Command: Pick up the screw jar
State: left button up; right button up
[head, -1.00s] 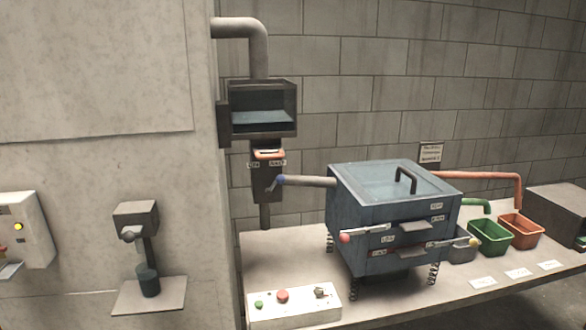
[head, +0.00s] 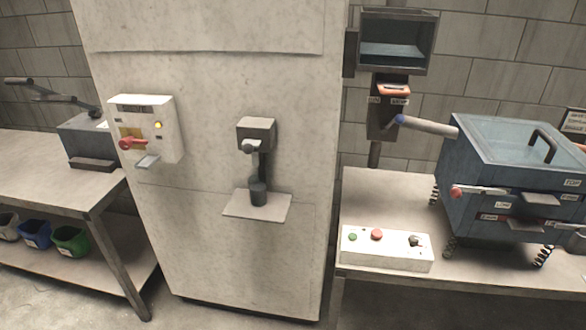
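A small dark cylindrical jar (head: 258,192), which may be the screw jar, stands upright on a pale ledge (head: 235,207) on the front of the pillar. It is under a grey dispenser head (head: 256,130) with a short knob. What the jar holds is too dark and small to tell. Neither of my grippers is in view.
A white control box (head: 148,130) with a red lever is on the pillar (head: 220,270), left of the ledge. A sieve machine (head: 500,180) and a button box (head: 386,248) are on the right table (head: 385,195). A left table (head: 60,175) has bins below.

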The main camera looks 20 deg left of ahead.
aim_at(258, 182)
jog(key=i+l+u, duration=0.6)
jog(key=i, duration=0.2)
jog(key=j, duration=0.1)
